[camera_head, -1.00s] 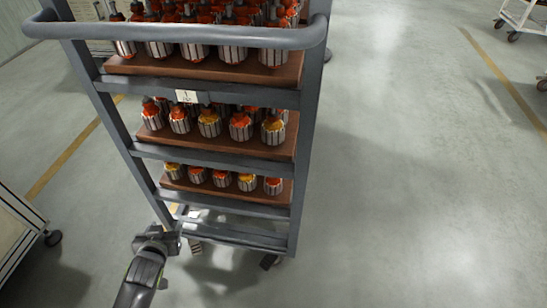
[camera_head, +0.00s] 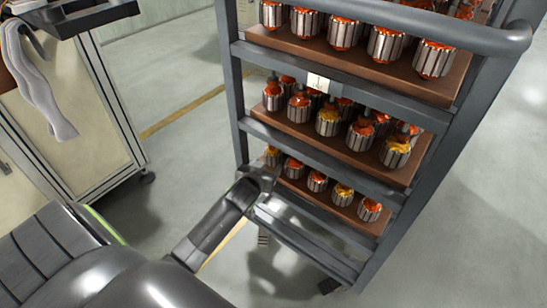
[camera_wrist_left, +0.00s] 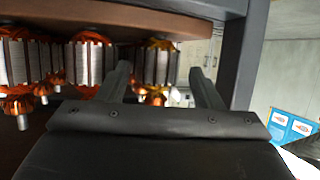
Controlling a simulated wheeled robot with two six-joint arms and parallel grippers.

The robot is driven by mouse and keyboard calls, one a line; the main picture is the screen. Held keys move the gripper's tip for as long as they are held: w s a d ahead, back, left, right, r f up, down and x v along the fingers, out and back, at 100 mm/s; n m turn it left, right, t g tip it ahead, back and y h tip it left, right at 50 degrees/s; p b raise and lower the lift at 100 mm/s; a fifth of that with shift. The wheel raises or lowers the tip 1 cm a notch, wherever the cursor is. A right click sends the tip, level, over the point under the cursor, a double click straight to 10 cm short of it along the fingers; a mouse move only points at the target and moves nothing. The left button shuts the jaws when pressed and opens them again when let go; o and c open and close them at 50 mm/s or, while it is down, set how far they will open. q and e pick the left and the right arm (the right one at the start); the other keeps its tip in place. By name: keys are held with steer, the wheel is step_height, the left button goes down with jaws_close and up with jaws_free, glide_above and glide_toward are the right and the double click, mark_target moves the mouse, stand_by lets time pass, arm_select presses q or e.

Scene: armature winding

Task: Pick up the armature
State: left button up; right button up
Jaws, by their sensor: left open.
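The armatures are silver ribbed cylinders with orange or yellow windings, standing in rows on the brown trays of a rack. My left gripper (camera_head: 262,172) is at the left end of the lowest tray (camera_head: 330,208), by a yellow-topped armature (camera_head: 272,155). In the left wrist view, the open left gripper (camera_wrist_left: 160,78) has one finger on each side of a yellow-and-orange armature (camera_wrist_left: 158,65). The view does not show whether the fingers touch it. Other armatures (camera_wrist_left: 90,60) stand to the left. My right gripper is not in view.
The grey rack frame (camera_head: 460,160) has a post (camera_wrist_left: 245,55) close to the right finger in the wrist view. Fuller trays (camera_head: 350,150) lie above. A beige cabinet (camera_head: 75,120) stands at the left. Floor between cabinet and rack is clear.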

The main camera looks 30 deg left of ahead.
mark_target(270, 162)
arm_select(q)
steer(key=b+x, duration=0.1)
steer(key=x, duration=0.4)
steer(key=shift+r+b, duration=0.15)
steer(key=shift+b, duration=0.25)
steer(key=shift+w, duration=0.3)
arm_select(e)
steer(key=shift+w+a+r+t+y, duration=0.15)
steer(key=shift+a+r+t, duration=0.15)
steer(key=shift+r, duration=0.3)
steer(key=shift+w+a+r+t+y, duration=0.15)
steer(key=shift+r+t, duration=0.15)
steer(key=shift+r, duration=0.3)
arm_select(q)
steer(key=c, duration=0.9)
steer(key=shift+c, duration=0.6)
steer(key=shift+r, duration=0.15)
